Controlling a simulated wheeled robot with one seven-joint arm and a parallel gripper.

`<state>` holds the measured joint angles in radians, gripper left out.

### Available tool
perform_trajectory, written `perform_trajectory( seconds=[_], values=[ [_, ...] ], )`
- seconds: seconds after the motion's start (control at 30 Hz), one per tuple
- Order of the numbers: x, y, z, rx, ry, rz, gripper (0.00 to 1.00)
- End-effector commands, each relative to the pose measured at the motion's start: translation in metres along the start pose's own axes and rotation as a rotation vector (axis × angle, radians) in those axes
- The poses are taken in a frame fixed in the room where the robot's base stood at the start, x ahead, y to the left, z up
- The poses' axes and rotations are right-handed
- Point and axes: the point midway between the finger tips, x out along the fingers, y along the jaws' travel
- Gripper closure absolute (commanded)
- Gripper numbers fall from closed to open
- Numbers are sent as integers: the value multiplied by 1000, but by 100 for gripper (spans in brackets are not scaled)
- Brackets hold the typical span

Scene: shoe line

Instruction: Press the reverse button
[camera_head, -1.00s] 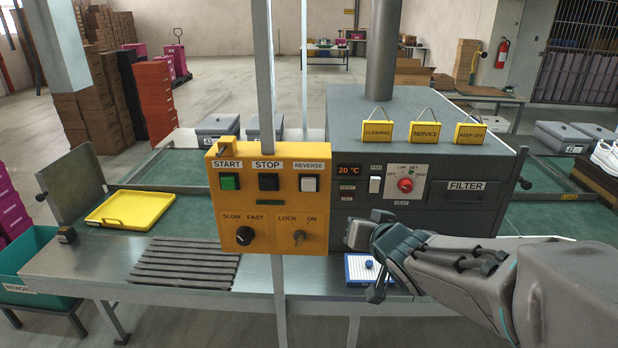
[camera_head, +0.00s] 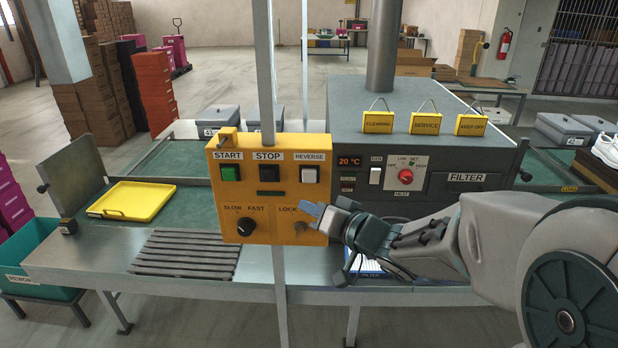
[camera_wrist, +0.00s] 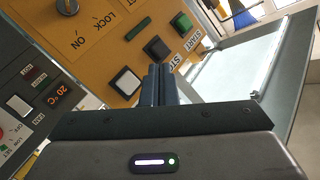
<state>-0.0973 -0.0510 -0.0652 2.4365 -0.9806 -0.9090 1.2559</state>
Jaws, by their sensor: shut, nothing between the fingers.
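The yellow control box (camera_head: 220,205) stands on a post in the middle of the head view. Its white reverse button (camera_head: 310,174) is at the upper right under the REVERSE label, beside the black stop button (camera_head: 269,173) and the green start button (camera_head: 230,173). My gripper (camera_head: 312,209) is shut and empty, in front of the box's lower right, below the reverse button and over part of the LOCK knob. In the wrist view the white reverse button (camera_wrist: 127,81) shows just left of my shut fingers (camera_wrist: 158,72). I cannot tell the gap to the panel.
A grey heater unit (camera_head: 470,205) stands right of the box, with a red knob (camera_head: 405,176) and yellow signs on top. A yellow tray (camera_head: 133,200) and a slatted grey mat (camera_head: 187,252) lie on the bench at left. A teal crate (camera_head: 40,255) stands lower left.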

Motion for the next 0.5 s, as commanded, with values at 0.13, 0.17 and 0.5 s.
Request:
perform_trajectory(
  seconds=[0.13, 0.17, 0.5],
  values=[
    [12, 10, -8, 0, 1, 2, 100],
    [15, 12, -10, 0, 0, 2, 100],
    [46, 34, -35, 0, 0, 3, 100]
  ],
)
